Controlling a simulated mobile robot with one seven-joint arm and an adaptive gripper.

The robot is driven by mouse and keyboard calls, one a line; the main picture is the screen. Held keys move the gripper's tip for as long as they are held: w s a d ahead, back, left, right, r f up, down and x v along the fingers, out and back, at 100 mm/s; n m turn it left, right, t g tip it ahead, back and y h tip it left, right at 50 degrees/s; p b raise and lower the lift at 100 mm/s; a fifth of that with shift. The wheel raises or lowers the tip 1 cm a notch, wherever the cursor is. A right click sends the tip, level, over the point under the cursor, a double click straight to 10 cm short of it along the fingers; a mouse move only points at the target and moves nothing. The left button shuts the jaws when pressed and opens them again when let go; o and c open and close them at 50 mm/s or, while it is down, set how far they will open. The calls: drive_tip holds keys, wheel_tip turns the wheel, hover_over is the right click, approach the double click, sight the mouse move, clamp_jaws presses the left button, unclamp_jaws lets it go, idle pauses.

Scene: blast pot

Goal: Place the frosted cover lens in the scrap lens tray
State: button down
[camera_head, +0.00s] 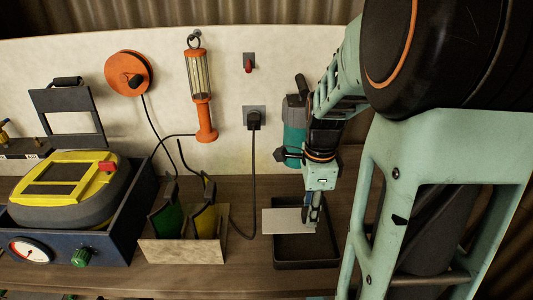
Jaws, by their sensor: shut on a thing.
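The frosted cover lens (284,222) is a pale, flat, rectangular sheet near the lower middle of the head view. My gripper (314,215) points down and is shut on the lens at its right end. A black open tray (306,265) on the bench, which looks like the scrap lens tray, lies right below them. The lens's right part is over the tray, and its left end sticks out past the tray's left wall. I cannot tell whether the lens touches the rim. The fingers hide part of its right end.
A cardboard-coloured holder (183,250) with green and yellow plates stands left of the tray. A yellow-topped helmet (68,190) sits in a dark blue box (128,235) further left. A black cable (254,185) hangs from a wall socket behind. A teal power tool (294,130) is behind my arm.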

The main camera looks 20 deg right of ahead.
hover_over(320, 233)
wheel_tip(320, 233, down, 6)
drive_tip(key=shift+f, duration=1.6)
drive_tip(key=shift+f, duration=0.1)
drive_tip(key=shift+f+b, duration=0.15)
drive_tip(key=shift+b, duration=0.15)
drive_tip(key=c, duration=1.6)
unclamp_jaws()
wheel_tip(320, 233, up, 13)
drive_tip(key=shift+f+p, duration=0.2)
drive_tip(key=shift+p, duration=0.3)
drive_tip(key=shift+w+d, duration=0.1)
